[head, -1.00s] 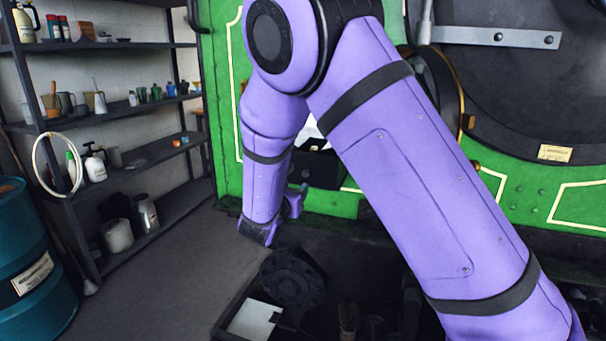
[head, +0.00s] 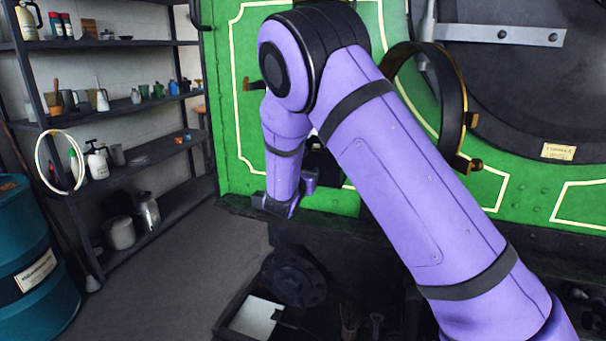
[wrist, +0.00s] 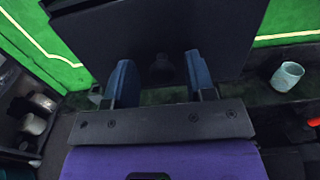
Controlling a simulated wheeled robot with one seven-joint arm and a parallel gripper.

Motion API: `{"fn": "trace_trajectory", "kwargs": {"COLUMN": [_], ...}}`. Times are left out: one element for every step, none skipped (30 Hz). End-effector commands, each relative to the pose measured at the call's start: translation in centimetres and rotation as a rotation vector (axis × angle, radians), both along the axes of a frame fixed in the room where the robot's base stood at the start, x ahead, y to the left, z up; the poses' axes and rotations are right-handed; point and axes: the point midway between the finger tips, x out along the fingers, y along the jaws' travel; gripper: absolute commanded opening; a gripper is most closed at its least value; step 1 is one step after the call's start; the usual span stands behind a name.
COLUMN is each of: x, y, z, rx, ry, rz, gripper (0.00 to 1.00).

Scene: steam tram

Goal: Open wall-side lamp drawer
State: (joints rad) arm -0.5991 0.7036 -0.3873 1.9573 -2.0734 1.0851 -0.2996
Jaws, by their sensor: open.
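A dark box front (wrist: 165,35) fills the top middle of the wrist view, with a small dark knob (wrist: 162,68) near its lower edge. I take it for the lamp drawer; its outline is dim and I see no gap around it. My gripper (wrist: 160,83) is open, its two blue fingers apart on either side of the knob as seen here. I cannot tell how far the knob is from the fingertips. In the head view, a dark unit (head: 322,168) on the green wall is mostly hidden behind my arm.
A grey-green cup (wrist: 287,76) stands on a ledge at the right of the wrist view. Dark shelves (head: 150,152) with bottles and cans stand at the left. A teal drum (head: 28,265) stands front left. A dark tray (head: 222,322) holding a pale sheet lies below my arm. Floor between is clear.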

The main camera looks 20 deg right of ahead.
Motion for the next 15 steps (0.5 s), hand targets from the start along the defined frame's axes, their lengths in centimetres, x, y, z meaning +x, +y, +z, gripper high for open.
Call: {"fn": "trace_trajectory", "kwargs": {"x": [0.06,0.06,0.06,0.06,0.05,0.05,0.03,0.04,0.03,0.03,0.03,0.02,0.03,0.03,0.03], "y": [-0.04,-0.05,-0.04,-0.04,-0.04,-0.04,-0.04,-0.03,-0.03,-0.03,-0.03,-0.02,-0.01,0.00,0.01], "z": [0.00,0.00,0.00,-0.01,-0.01,-0.01,-0.01,-0.02,-0.02,-0.02,-0.02,-0.02,-0.02,-0.02,-0.01], "rx": [0.000,0.000,0.000,0.000,0.000,0.000,0.000,0.000,0.000,0.000,0.001,0.001,0.000,0.001,0.000], "ry": [0.000,0.000,0.000,0.000,0.000,0.000,0.000,0.000,0.000,0.000,0.001,0.001,0.000,0.001,0.000], "rz": [0.000,0.000,0.000,0.000,0.000,0.000,0.000,0.000,0.000,0.000,0.000,0.000,0.000,0.000,0.001], "gripper": [0.50,0.50,0.50,0.50,0.50,0.50,0.50,0.43,0.34,0.27,0.20,0.11,0.04,0.00,0.00]}}
